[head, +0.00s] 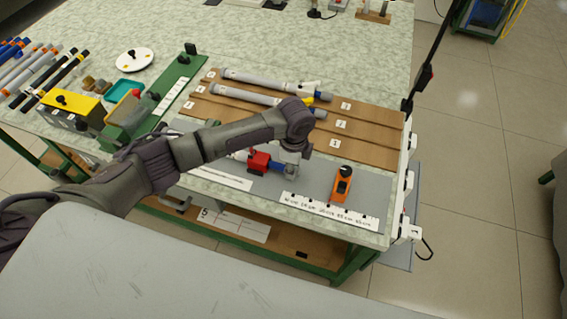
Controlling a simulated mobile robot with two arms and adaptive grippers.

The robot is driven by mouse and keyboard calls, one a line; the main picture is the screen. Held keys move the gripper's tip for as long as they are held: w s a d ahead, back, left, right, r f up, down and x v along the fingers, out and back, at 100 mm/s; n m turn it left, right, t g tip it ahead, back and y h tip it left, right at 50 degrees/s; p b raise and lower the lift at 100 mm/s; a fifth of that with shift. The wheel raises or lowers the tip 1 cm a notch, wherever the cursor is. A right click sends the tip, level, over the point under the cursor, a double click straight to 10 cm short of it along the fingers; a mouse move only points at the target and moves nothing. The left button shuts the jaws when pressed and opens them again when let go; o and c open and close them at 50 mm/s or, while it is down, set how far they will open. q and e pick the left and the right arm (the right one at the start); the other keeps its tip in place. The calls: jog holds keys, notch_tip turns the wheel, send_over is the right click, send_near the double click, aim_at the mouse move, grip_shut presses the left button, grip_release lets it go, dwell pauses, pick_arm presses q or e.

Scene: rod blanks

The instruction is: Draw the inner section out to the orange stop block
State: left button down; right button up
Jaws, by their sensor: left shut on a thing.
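The orange stop block (342,186) with a dark knob stands on the grey mat near the front right of the bench, beside a printed white scale strip (330,212). A red clamp (258,162) holds a rod blank on the mat, left of the block. A gap of mat lies between the gripper and the stop block. My right gripper is not in view.
A brown rack board (375,125) behind holds two grey rod blanks (270,80) in numbered rows. A green fixture (150,105), a yellow box (72,110) and several loose rods (35,70) lie left. The bench's right edge carries white fittings (408,180).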

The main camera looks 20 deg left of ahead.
aim_at(327, 185)
pick_arm(q)
jog(key=d, duration=1)
jog(key=shift+s+d, duration=0.2)
jog(key=c, duration=0.8)
grip_release()
jog(key=shift+r, duration=0.15)
notch_tip(327, 185, up, 12)
jog(key=shift+f, duration=0.1)
